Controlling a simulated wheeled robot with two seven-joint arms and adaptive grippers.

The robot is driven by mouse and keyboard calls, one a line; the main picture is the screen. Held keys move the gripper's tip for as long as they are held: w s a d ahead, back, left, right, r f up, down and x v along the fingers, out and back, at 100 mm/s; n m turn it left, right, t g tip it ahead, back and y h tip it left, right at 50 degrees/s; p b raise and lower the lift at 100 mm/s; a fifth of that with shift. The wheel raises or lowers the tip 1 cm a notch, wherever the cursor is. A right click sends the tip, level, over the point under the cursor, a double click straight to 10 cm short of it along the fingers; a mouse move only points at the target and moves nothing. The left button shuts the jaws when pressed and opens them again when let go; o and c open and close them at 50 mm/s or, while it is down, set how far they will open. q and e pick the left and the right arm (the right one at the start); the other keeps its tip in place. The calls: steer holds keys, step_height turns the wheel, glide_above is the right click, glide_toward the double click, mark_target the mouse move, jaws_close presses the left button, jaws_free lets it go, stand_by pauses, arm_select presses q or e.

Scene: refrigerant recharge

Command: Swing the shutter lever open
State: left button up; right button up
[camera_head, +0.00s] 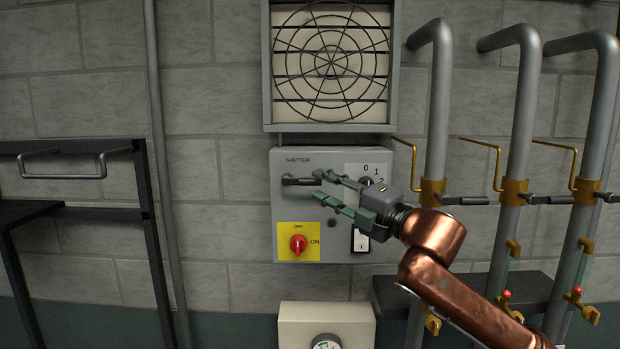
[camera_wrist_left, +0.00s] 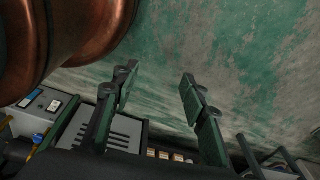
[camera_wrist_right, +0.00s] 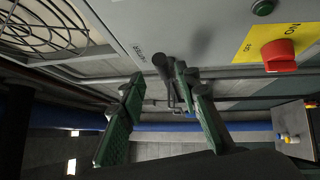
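The shutter lever (camera_head: 298,181) is a short dark bar lying horizontally on the grey control box (camera_head: 342,249), below the printed word SHUTTER. My right gripper (camera_head: 319,185) is at the lever's right end, its green-padded fingers spread above and below. In the right wrist view the lever (camera_wrist_right: 162,66) shows at the fingertips, close to the right-hand finger; I cannot tell whether they touch. My left gripper is outside the head view. In the left wrist view my left gripper (camera_wrist_left: 156,80) is open and empty, facing a worn green and grey surface.
A red rotary switch (camera_head: 298,243) on a yellow plate and a white rocker switch (camera_head: 360,240) are below the lever. A fan grille (camera_head: 331,52) is above. Grey pipes (camera_head: 439,100) with brass fittings stand to the right. A dark rack (camera_head: 150,210) stands left.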

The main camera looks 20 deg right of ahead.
mark_target(312, 183)
steer(key=x, duration=0.2)
steer(key=p+x, duration=0.1)
steer(key=x, duration=0.1)
steer(key=shift+w+d+f, duration=0.2)
steer(key=shift+d, duration=0.05)
steer(key=shift+w+a+f, duration=0.1)
steer(key=shift+w, duration=0.25)
steer(key=shift+s+a+r, duration=0.1)
steer(key=shift+s+r, duration=0.1)
steer(key=shift+s, duration=0.25)
steer(key=shift+w+f, duration=0.1)
steer(key=shift+w, duration=0.2)
steer(key=shift+c, duration=1.9)
jaws_close()
arm_select(q)
steer(key=shift+s+r, duration=0.65)
steer(key=shift+s, duration=0.3)
steer(key=shift+w, duration=0.2)
steer(key=shift+w+f, duration=0.1)
steer(key=shift+w, duration=0.15)
arm_select(e)
steer(key=shift+f, duration=0.1)
